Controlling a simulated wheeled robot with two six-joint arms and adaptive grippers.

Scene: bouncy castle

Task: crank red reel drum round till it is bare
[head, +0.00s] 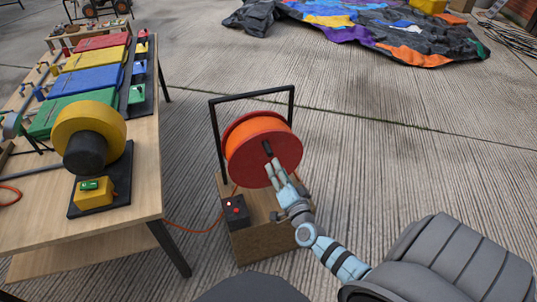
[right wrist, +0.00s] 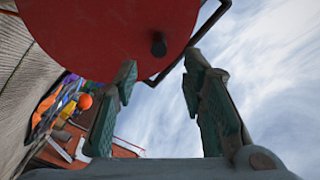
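The red reel drum (head: 250,172) hangs in a black frame (head: 213,125) on a wooden box (head: 265,240). A thick band of orange cable (head: 262,127) is wound on it. A short black crank handle (head: 267,148) sticks out from its red face; it also shows in the right wrist view (right wrist: 158,44). My right gripper (head: 277,170) is in front of the drum's face, just below the handle. In the right wrist view its fingers (right wrist: 160,72) are spread and empty, with the handle beyond and between the tips. My left gripper is not in view.
A black switch box (head: 236,212) sits at the reel's base, with an orange cord (head: 195,230) running toward the table.

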